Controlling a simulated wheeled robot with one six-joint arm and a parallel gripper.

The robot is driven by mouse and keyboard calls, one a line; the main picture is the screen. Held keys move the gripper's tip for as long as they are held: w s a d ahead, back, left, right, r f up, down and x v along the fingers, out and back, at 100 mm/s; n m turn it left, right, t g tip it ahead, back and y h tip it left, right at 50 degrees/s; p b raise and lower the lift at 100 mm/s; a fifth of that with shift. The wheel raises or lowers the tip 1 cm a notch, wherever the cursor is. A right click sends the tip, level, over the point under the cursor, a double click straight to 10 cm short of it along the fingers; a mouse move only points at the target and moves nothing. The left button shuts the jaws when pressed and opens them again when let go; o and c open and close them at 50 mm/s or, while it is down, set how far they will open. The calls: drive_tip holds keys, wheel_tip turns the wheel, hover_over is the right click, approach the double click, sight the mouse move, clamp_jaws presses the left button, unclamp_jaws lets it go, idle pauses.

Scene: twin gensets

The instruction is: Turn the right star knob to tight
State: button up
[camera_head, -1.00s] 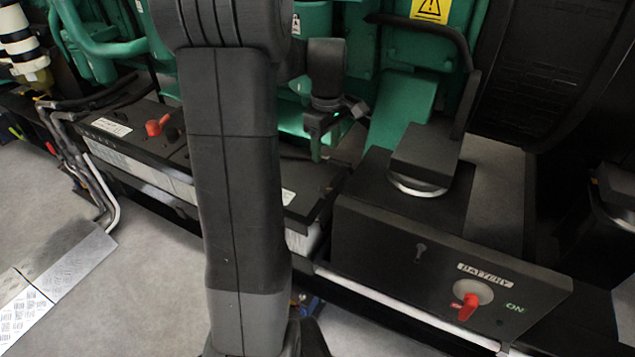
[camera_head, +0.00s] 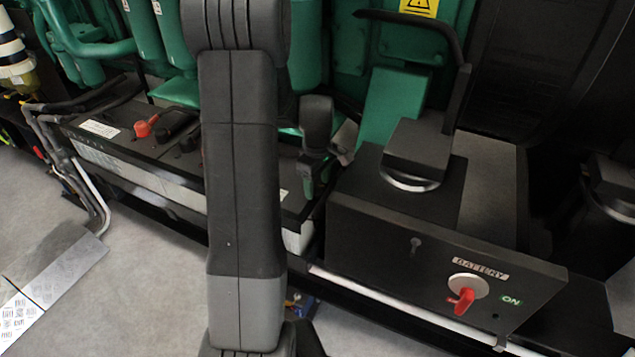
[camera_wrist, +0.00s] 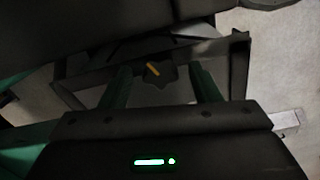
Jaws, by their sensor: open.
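A dark star knob (camera_wrist: 155,78) with a short orange mark on it shows in the wrist view, inside a dark frame. My gripper (camera_wrist: 162,72) is open, with one green finger on each side of the knob in that picture. I see no contact, and the depth between fingers and knob is hard to judge. In the head view my gripper (camera_head: 309,178) points down beside the black battery box, partly behind my arm. I cannot make out the knob in the head view.
A black box (camera_head: 400,243) with a red battery switch (camera_head: 462,300) marked ON stands right of my gripper. Green engine parts (camera_head: 395,105) rise behind. Floor (camera_head: 140,290) in front is clear.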

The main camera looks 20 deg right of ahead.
drive_tip(key=c, duration=1)
